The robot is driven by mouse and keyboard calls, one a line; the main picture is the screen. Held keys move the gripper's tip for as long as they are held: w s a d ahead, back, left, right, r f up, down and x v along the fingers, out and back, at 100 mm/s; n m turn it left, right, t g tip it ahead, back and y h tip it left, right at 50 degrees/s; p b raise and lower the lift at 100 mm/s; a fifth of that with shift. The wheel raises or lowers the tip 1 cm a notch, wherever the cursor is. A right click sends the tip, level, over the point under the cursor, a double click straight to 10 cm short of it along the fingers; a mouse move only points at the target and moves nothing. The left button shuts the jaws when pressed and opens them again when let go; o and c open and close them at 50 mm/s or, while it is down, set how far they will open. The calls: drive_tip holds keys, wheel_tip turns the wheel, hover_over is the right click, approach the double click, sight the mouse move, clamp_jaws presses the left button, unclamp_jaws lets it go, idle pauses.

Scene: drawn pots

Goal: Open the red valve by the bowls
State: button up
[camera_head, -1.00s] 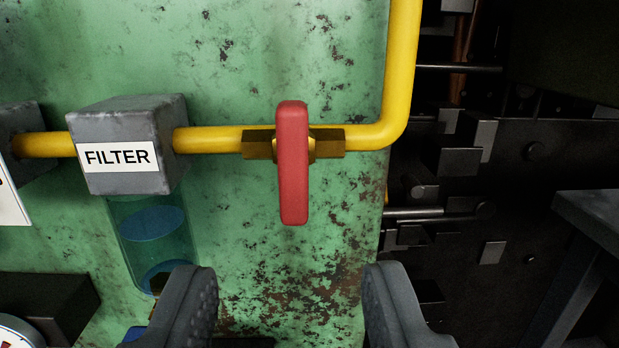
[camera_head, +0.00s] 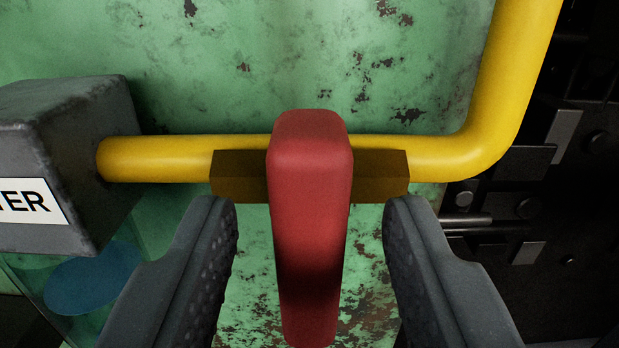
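The red valve handle (camera_head: 312,225) stands upright, across the horizontal yellow pipe (camera_head: 180,158), on a brass fitting (camera_head: 385,175). My gripper (camera_head: 310,215) is open, with one dark ribbed finger on each side of the handle. A gap shows between each finger and the handle, so neither touches it. The fingertips overlap the lower edge of the brass fitting in the picture.
The grey filter box (camera_head: 60,150) sits on the pipe at left. The yellow pipe bends upward at right. A worn green panel (camera_head: 270,60) is behind the valve. Dark machinery with protruding blocks (camera_head: 560,130) lies at the right.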

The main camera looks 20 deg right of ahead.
drive_tip(key=shift+w+d+r, duration=0.1)
drive_tip(key=shift+w, duration=0.35)
drive_tip(key=shift+c, duration=0.3)
clamp_jaws()
